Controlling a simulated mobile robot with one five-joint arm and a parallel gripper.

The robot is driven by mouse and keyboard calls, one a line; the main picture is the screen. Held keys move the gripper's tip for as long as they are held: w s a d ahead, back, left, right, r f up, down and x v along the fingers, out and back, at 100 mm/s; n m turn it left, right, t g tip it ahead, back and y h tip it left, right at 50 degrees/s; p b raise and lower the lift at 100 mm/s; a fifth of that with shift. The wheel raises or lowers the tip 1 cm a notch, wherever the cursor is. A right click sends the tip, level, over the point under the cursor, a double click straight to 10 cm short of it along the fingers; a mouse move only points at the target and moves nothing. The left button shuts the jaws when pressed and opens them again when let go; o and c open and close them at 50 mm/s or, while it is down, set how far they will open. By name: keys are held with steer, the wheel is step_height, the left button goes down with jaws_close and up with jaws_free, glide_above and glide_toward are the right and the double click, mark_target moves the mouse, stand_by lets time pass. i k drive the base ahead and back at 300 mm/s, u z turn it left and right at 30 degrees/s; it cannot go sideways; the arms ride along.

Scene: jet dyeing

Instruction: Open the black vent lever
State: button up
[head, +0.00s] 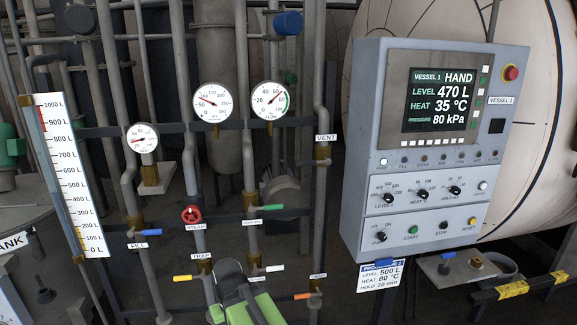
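The VENT label (326,138) is on the upright pipe just left of the control panel. A brass valve body (322,153) sits right below it. I cannot clearly make out the black vent lever against the dark background, nor which way it points. My green and black arm end, with my gripper (232,275), shows at the bottom centre, well below and left of the vent valve and apart from it. Its fingertips cannot be told apart, so I cannot see whether it is open or shut. Nothing held is visible.
The grey control panel (436,150) stands close right of the vent pipe. A red wheel (191,214) and green (272,207), yellow (182,278), white (275,268), blue (152,232) and orange (302,296) levers sit among pipes. A level gauge (68,170) stands left.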

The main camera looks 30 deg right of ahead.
mark_target(305, 162)
steer(key=u, duration=0.05)
steer(key=i, duration=1)
steer(key=u, duration=0.05)
